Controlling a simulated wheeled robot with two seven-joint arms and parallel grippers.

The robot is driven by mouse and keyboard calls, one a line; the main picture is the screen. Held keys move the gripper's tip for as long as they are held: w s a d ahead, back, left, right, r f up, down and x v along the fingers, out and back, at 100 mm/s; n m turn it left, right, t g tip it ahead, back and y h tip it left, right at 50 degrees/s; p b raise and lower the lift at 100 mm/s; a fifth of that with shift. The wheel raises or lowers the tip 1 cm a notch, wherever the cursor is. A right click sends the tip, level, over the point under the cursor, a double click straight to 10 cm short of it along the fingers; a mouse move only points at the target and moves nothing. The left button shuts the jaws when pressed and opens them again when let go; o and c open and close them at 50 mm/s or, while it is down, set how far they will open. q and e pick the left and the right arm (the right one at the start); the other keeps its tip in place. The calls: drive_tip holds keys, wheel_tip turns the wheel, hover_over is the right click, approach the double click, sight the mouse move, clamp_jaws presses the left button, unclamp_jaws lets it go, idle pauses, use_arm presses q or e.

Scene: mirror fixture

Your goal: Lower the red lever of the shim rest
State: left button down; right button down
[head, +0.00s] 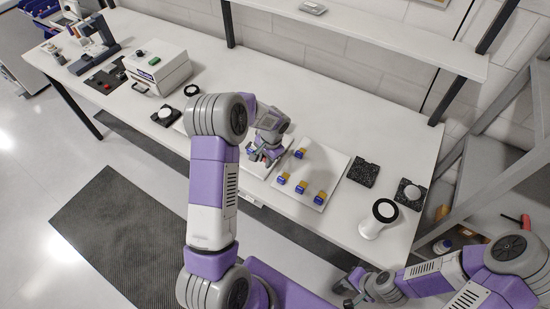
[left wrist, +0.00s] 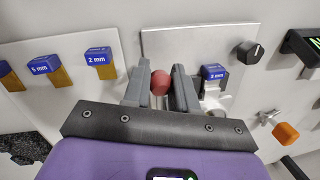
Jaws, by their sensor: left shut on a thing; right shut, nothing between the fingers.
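The red lever's round knob (left wrist: 160,83) sits between the two fingers of my left gripper (left wrist: 160,80), which is shut on it. The rest of the lever is hidden behind the fingers. The shim rest's pale plate (left wrist: 195,40) spreads behind it, with a blue "2 mm" shim (left wrist: 213,72) just right of the fingers. In the head view my left gripper (head: 262,153) is low over the middle of the bench, and the wrist hides most of the rest. My right gripper (head: 350,287) is shut and empty, off the bench's front edge at lower right.
A white board (head: 328,167) with several blue-and-yellow shims lies right of my left gripper. A black knob (left wrist: 249,52) and an orange knob (left wrist: 286,133) stand right of the lever. A white box (head: 157,68) stands left on the bench. A shelf (head: 370,35) overhangs the back.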

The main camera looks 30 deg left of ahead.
use_arm(q)
drive_tip(key=shift+w+r, duration=0.4)
drive_tip(key=shift+r, duration=0.15)
drive_tip(key=c, duration=0.9)
unclamp_jaws()
drive_tip(key=shift+s, duration=0.1)
drive_tip(key=shift+c, duration=0.2)
wheel_tip(320, 180, up, 8)
drive_tip(key=d, duration=0.1)
drive_tip(key=shift+w+f, duration=0.25)
